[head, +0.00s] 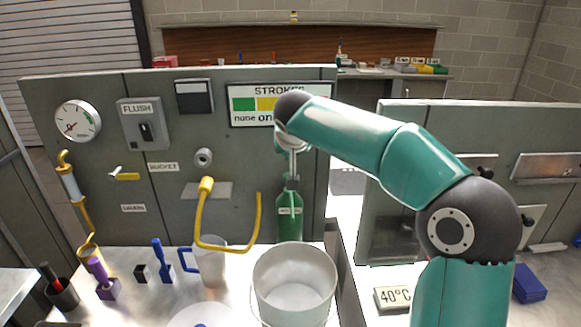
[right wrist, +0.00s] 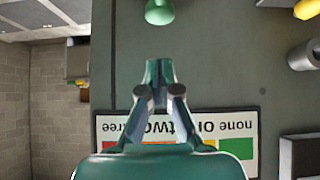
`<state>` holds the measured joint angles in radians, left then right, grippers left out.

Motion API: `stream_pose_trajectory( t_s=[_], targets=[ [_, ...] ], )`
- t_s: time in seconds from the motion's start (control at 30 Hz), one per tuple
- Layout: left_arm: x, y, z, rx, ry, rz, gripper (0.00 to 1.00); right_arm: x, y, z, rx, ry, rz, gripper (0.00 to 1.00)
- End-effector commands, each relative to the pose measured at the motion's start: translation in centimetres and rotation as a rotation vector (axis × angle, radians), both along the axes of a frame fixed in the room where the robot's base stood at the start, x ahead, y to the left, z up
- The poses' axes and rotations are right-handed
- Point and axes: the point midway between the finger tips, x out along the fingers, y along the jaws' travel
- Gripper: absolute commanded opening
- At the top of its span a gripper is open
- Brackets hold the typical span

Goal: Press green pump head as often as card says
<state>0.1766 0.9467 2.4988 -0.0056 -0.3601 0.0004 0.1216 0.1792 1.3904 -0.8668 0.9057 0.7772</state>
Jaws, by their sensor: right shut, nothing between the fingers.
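The green pump bottle (head: 289,222) stands upright on the worktop against the grey panel, with a small label on its front. My right gripper (head: 292,180) points down at its top and covers the pump head in the head view. In the right wrist view my right gripper (right wrist: 158,92) is shut and empty. A green rounded part (right wrist: 159,12), apparently the pump head, shows beyond the fingertips with a gap in the picture. The STROKES card (head: 250,118) has a green square above "none" and a yellow one above "one". My right arm hides its right part. My left gripper is out of view.
A white bucket (head: 294,285) stands in front of the bottle. A yellow bent pipe (head: 258,220) hangs left of it. A clear jug with a blue handle (head: 211,262), a blue tool (head: 160,255) and a purple one (head: 99,272) stand further left.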

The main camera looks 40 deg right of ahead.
Motion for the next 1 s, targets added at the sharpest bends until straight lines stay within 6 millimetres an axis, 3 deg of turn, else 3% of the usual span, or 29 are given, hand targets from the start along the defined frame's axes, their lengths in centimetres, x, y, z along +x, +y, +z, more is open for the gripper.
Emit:
stream_pose_trajectory(
  t_s=[0.1, 0.3, 0.8, 1.0],
  targets=[
    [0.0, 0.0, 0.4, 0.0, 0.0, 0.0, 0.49, 0.9, -0.9, -1.8, 0.0, 0.004, -0.001, 0.0],
    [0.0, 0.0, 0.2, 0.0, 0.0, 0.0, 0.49, 0.9, -0.7, -4.3, 0.0, 0.001, 0.001, 0.0],
    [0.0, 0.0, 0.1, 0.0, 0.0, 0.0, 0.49, 0.9, -0.6, -5.2, -0.001, -0.001, 0.001, 0.0],
    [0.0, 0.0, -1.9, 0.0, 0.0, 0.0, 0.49, 0.9, -0.6, -6.7, 0.0, -0.001, 0.002, 0.0]
  ],
)
